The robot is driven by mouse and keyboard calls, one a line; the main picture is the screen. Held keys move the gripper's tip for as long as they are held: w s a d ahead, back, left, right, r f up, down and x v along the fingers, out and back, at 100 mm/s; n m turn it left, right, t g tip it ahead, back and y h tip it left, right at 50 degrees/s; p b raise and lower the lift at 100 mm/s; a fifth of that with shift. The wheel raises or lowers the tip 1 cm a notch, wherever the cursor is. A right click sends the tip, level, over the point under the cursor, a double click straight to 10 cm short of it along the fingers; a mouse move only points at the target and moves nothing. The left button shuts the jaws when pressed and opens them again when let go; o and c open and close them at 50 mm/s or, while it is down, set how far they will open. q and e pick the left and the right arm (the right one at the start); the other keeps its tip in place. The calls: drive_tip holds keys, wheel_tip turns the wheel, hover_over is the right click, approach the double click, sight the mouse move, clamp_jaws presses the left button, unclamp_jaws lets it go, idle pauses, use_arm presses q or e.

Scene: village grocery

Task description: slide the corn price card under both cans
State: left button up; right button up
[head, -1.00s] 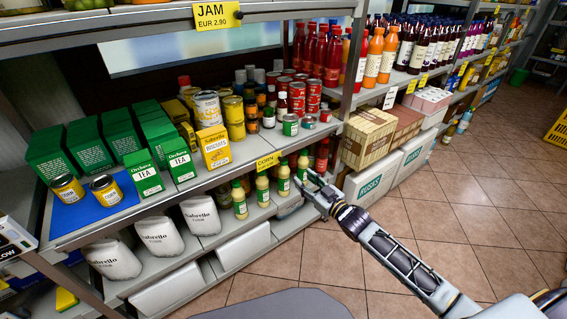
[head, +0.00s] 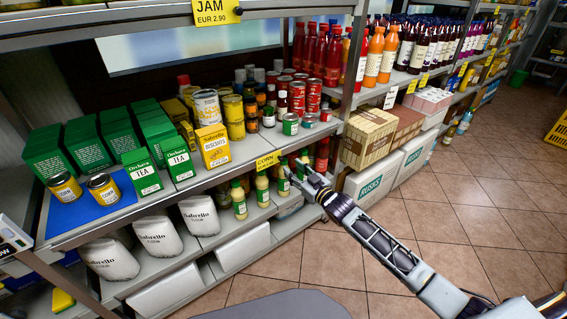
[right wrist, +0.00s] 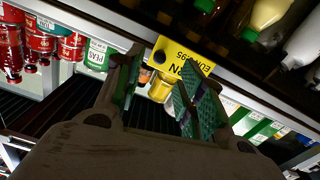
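The yellow corn price card (head: 267,161) is on the front edge of the middle shelf. In the right wrist view the card (right wrist: 188,58) lies just past the fingertips, partly hidden by one finger. Two yellow corn cans, the left one (head: 65,188) and the right one (head: 103,189), stand upright side by side on a blue mat (head: 88,212) at the shelf's left end. My right gripper (head: 299,172) is to the right of the card. Its fingers (right wrist: 156,88) are apart with no object held between them. My left gripper is out of view.
Green tea boxes (head: 142,172) and a yellow box (head: 213,146) stand right of the cans. Bottles with green caps (head: 262,190) and flour bags (head: 158,238) are on the shelf below. The rusks cartons (head: 371,186) stand at right. The aisle floor (head: 440,235) is clear.

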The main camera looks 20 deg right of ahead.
sight(283, 160)
drive_tip(key=shift+b+x, duration=0.35)
drive_tip(key=shift+x, duration=1.2)
drive_tip(key=shift+b+x, duration=0.35)
drive_tip(key=shift+x, duration=1.15)
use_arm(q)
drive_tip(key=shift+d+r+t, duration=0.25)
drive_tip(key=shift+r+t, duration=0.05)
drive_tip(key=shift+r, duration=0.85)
use_arm(e)
drive_tip(key=shift+w+a, duration=0.2)
drive_tip(key=shift+w, duration=0.25)
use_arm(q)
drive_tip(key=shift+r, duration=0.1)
use_arm(e)
clamp_jaws()
